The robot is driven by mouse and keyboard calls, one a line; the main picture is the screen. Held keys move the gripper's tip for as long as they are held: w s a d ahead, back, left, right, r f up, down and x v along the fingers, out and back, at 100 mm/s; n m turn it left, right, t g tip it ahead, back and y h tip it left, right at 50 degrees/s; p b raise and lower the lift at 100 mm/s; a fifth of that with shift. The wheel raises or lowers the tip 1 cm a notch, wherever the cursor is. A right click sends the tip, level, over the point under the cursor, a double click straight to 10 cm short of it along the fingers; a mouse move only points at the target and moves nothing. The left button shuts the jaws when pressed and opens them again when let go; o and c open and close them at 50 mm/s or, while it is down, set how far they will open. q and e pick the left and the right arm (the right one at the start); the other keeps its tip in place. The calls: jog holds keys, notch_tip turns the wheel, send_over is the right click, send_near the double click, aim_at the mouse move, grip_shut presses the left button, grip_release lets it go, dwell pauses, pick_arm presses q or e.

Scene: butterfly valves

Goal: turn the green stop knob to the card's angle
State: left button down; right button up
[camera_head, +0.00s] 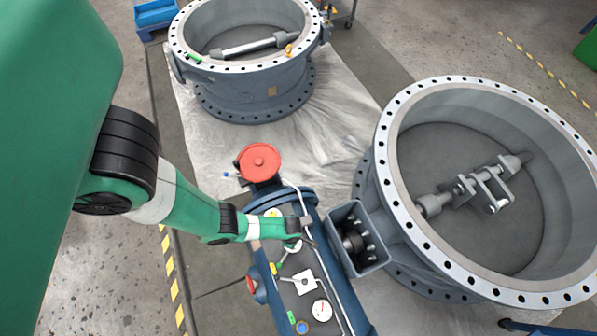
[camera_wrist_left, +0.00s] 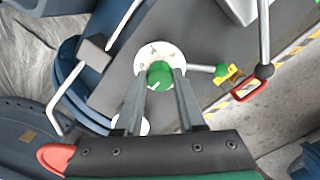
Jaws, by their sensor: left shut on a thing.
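The green stop knob (camera_wrist_left: 160,75) sits in the middle of a white round dial (camera_wrist_left: 151,55) with small marks, in the left wrist view. My left gripper (camera_wrist_left: 161,82) is shut on the knob, one finger on each side. In the head view my left gripper (camera_head: 303,232) reaches down over the panel, and the arm hides the knob there. I cannot make out which piece is the card or read an angle. My right gripper is in neither view.
The panel also carries a white square plate (camera_head: 304,282) with a lever and a gauge (camera_head: 321,310). Large flanged valves (camera_head: 480,190) stand right and at the back (camera_head: 250,60). A green-tipped lever (camera_wrist_left: 220,71) is close beside the knob.

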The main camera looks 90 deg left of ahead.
pick_arm(q)
jog(key=c, duration=0.5)
grip_release()
jog(key=shift+r, duration=0.1)
notch_tip(320, 180, up, 12)
jog(key=p, duration=1)
jog(key=shift+f+p, duration=0.25)
jog(key=shift+p, duration=0.05)
